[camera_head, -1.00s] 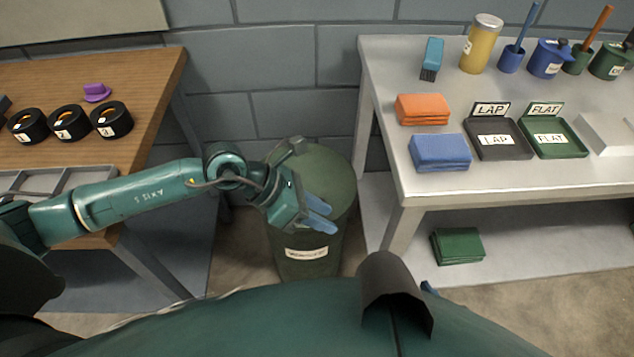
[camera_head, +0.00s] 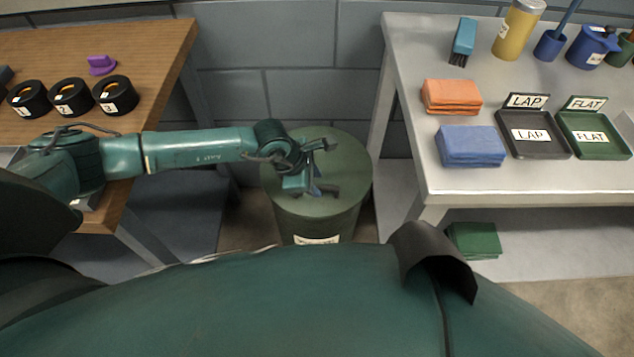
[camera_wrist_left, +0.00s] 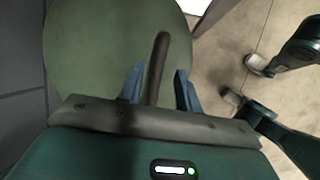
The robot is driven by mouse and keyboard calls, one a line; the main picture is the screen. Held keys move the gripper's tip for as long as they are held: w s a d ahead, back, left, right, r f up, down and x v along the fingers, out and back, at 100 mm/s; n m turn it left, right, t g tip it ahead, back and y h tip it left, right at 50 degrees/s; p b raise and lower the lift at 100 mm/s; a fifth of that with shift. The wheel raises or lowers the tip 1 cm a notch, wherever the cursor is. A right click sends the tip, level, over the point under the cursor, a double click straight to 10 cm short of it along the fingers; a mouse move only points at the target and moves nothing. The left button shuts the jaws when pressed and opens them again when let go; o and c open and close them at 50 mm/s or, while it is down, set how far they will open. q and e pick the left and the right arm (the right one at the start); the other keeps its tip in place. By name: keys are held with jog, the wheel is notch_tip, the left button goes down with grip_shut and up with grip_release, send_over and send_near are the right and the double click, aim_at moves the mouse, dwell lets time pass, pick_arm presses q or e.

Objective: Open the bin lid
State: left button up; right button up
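The green round bin (camera_head: 300,228) stands on the floor between the two tables, with its flat green lid (camera_head: 345,155) lying on top, closed. A dark bar handle (camera_wrist_left: 158,60) on the lid shows in the left wrist view; part of it shows beside the fingers in the head view (camera_head: 331,193). My left gripper (camera_head: 314,187) is over the lid, pointing down at it. In the left wrist view its two blue fingers (camera_wrist_left: 158,88) are apart, one on each side of the handle, with gaps visible. My right gripper is not in view.
The wooden table (camera_head: 150,60) with black numbered rings (camera_head: 116,95) is left of the bin. The grey table (camera_head: 405,95) with cloths and trays is close on its right. A block wall (camera_head: 290,60) stands right behind the bin.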

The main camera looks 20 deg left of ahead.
pick_arm(q)
jog(key=shift+x, duration=0.9)
grip_shut()
